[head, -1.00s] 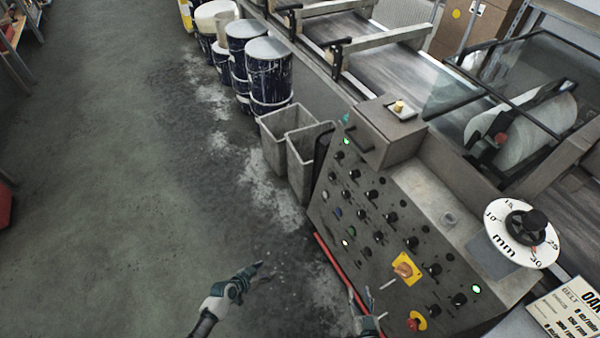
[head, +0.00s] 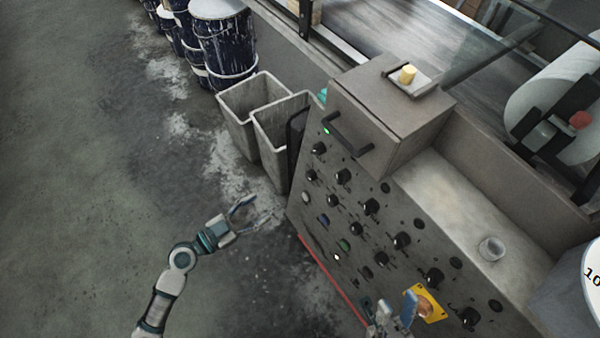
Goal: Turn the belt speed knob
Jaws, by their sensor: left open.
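A grey control panel (head: 322,232) carries several black knobs, one of them a knob (head: 401,241) near its middle. Their labels are too small to read, so I cannot tell which is the belt speed knob. An orange switch (head: 425,304) sits on a yellow plate at the lower right of the panel. My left gripper (head: 260,208) is open and empty, over the floor left of the panel and apart from it. My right gripper (head: 390,308) is at the bottom edge, in front of the lower panel beside the yellow plate. Its jaws are unclear, and it hides part of the panel.
A red rail (head: 330,275) runs along the panel's lower edge. The left floor is clear.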

